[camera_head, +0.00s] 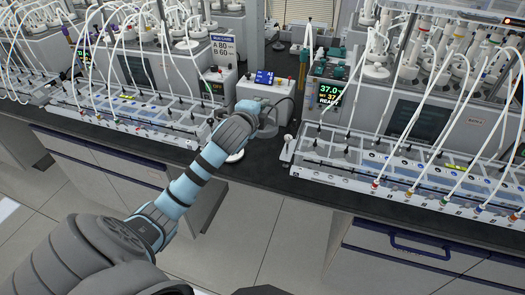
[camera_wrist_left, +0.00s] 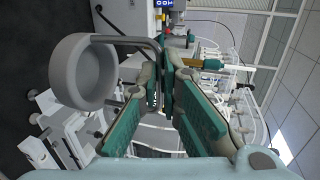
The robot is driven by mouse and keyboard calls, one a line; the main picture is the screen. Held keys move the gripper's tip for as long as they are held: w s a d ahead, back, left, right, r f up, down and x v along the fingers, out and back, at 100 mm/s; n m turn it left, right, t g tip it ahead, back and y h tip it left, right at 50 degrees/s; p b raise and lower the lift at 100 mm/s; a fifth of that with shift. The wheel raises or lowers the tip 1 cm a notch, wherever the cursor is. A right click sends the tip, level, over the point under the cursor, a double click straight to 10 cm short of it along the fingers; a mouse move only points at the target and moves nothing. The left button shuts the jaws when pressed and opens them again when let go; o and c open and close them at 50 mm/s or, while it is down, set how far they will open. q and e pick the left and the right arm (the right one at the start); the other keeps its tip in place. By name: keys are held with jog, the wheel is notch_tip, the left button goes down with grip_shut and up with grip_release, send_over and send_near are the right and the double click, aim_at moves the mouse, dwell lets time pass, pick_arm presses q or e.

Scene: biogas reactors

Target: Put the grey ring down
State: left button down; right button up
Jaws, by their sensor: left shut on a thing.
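The grey ring (camera_wrist_left: 64,72) is a short, wide hollow band with a thin bent metal rod at its rim. It fills the left part of the left wrist view. My left gripper (camera_wrist_left: 163,98), with green pads, is shut on the rod, and the ring hangs out to one side of the fingertips. In the head view my left gripper (camera_head: 257,108) is over the dark bench between two reactor racks. The ring shows only partly there, beside the gripper (camera_head: 268,131). I cannot tell whether its underside touches the bench. My right gripper is not in view.
A white control box (camera_head: 262,90) stands just behind the gripper. A round white piece (camera_head: 235,156) lies near the bench's front edge. Reactor racks with tubing stand left (camera_head: 130,112) and right (camera_head: 400,180). A small stand (camera_head: 287,150) is by the right rack. Some dark bench top (camera_head: 262,150) is bare.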

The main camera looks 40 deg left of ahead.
pick_arm(q)
notch_tip(320, 180, down, 16)
jog(key=b, duration=0.3)
jog(key=shift+r, duration=0.15)
jog(key=c, duration=2)
grip_release()
jog(key=shift+c, duration=0.2)
jog(key=shift+o, duration=1.3)
